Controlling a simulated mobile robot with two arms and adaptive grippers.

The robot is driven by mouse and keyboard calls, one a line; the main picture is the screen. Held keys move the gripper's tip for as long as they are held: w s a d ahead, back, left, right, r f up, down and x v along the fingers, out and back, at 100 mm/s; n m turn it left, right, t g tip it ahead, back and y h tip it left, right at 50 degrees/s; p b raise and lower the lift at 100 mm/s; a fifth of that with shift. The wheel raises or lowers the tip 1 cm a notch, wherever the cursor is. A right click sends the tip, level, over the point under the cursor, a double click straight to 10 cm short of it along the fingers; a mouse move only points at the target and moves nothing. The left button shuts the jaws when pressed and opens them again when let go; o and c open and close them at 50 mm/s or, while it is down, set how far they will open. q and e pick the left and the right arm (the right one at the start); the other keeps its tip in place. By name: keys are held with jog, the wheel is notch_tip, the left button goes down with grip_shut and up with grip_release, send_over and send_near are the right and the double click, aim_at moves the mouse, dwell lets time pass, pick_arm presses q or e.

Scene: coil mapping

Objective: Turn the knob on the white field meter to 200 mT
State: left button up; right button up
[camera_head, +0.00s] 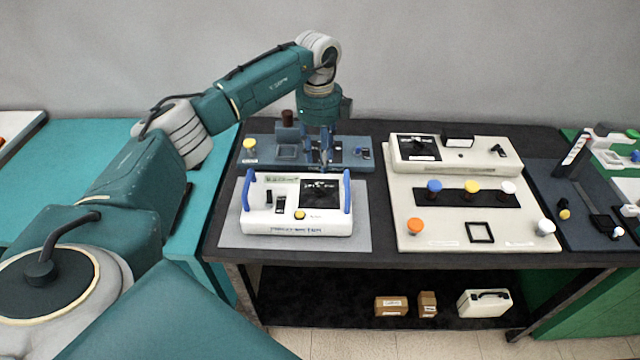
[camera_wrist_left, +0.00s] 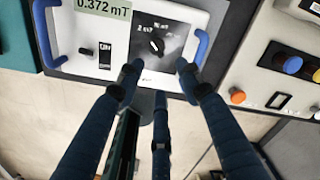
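The white field meter (camera_head: 270,222) with blue side handles stands on a grey mat on the dark table. Its display reads 0.372 mT in the left wrist view. Its black range knob (camera_wrist_left: 156,45) has a white mark and sits on a dark panel (camera_head: 321,194) with small mT labels; I cannot tell which label the mark meets. My left gripper (camera_head: 325,160) points down at the meter's back edge. In the left wrist view its dark blue fingers (camera_wrist_left: 158,78) are spread apart with nothing between them, and the knob is uncovered. My right gripper is not in view.
A dark blue-grey fixture (camera_head: 262,153) stands behind the meter, close to my left fingers. To the right is a cream board (camera_head: 415,215) with coloured knobs, then a dark board (camera_head: 590,228). Small boxes (camera_head: 390,306) and a white case (camera_head: 484,304) lie on the lower shelf.

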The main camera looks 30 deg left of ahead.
aim_at(318, 187)
pick_arm(q)
jog(key=f+p, duration=0.1)
jog(key=f, duration=0.2)
jog(key=f+p, duration=0.1)
jog(key=f, duration=0.3)
jog(key=f+p, duration=0.1)
jog(key=f, duration=0.2)
jog(key=shift+s+a+f, duration=0.1)
jog(key=shift+a+f, duration=0.15)
jog(key=shift+a, duration=0.1)
grip_shut()
